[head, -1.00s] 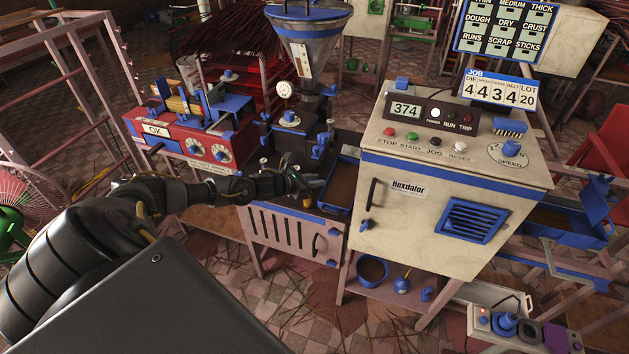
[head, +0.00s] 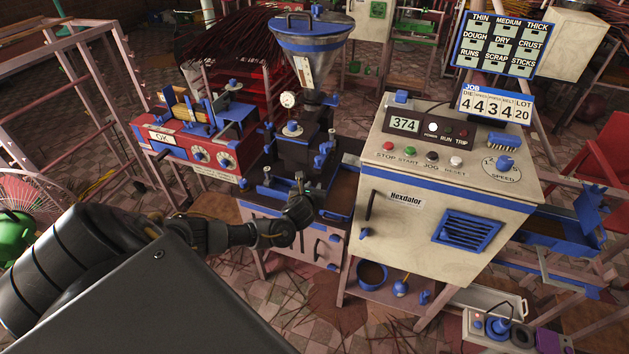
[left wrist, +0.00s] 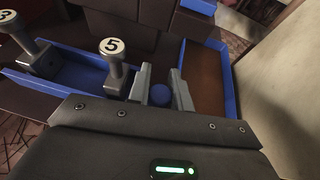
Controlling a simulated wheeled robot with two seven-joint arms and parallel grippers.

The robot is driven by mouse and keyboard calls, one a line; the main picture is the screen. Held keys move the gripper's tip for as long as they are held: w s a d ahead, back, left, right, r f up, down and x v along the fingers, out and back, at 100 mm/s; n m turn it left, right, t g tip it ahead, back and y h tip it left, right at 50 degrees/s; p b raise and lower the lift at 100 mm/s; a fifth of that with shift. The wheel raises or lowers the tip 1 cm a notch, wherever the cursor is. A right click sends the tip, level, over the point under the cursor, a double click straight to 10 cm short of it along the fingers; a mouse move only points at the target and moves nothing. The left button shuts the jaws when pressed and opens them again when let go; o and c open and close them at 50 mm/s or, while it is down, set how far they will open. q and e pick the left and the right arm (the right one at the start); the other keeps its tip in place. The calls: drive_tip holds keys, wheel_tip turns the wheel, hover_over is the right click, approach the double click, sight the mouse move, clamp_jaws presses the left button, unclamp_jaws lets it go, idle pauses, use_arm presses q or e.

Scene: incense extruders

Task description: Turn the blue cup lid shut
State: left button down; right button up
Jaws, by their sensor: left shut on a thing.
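In the left wrist view my left gripper (left wrist: 161,88) has its two grey fingers on either side of a small round blue piece (left wrist: 160,96), which looks like the blue cup lid. The gripper is shut on it. Only its rounded top shows; the cup under it is hidden. In the head view my left gripper (head: 299,188) is in front of the dark extruder (head: 300,155), below the hopper, and the lid cannot be made out there. My right gripper is not in view.
Beside the fingers stand grey pegs, one marked 5 (left wrist: 113,52), along a blue tray (left wrist: 70,68). A blue-rimmed brown bin (left wrist: 232,85) lies just right. The pale control cabinet (head: 440,205) rises to its right; a red machine (head: 185,145) is at left.

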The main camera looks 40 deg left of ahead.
use_arm(q)
drive_tip(key=n+g+y+p, duration=0.1)
drive_tip(key=n+y+p, duration=0.1)
drive_tip(key=n+g+y+p, duration=0.1)
drive_tip(key=shift+s+a+r+n+g+y, duration=0.1)
drive_tip(key=shift+a+r+n+g+y, duration=0.05)
drive_tip(key=shift+r+n+g+y, duration=0.2)
drive_tip(key=shift+s+a+f+n+g+y+p, duration=0.1)
drive_tip(key=shift+f+n+g+y+p, duration=0.1)
drive_tip(key=shift+n+g+y+p, duration=0.85)
drive_tip(key=shift+s+a+n+g+y, duration=0.1)
drive_tip(key=shift+n+g+y, duration=0.3)
drive_tip(key=shift+n, duration=0.5)
drive_tip(key=shift+g, duration=0.3)
drive_tip(key=shift+a, duration=0.1)
drive_tip(key=c, duration=1.3)
unclamp_jaws()
drive_tip(key=shift+f, duration=0.1)
drive_tip(key=shift+o, duration=0.2)
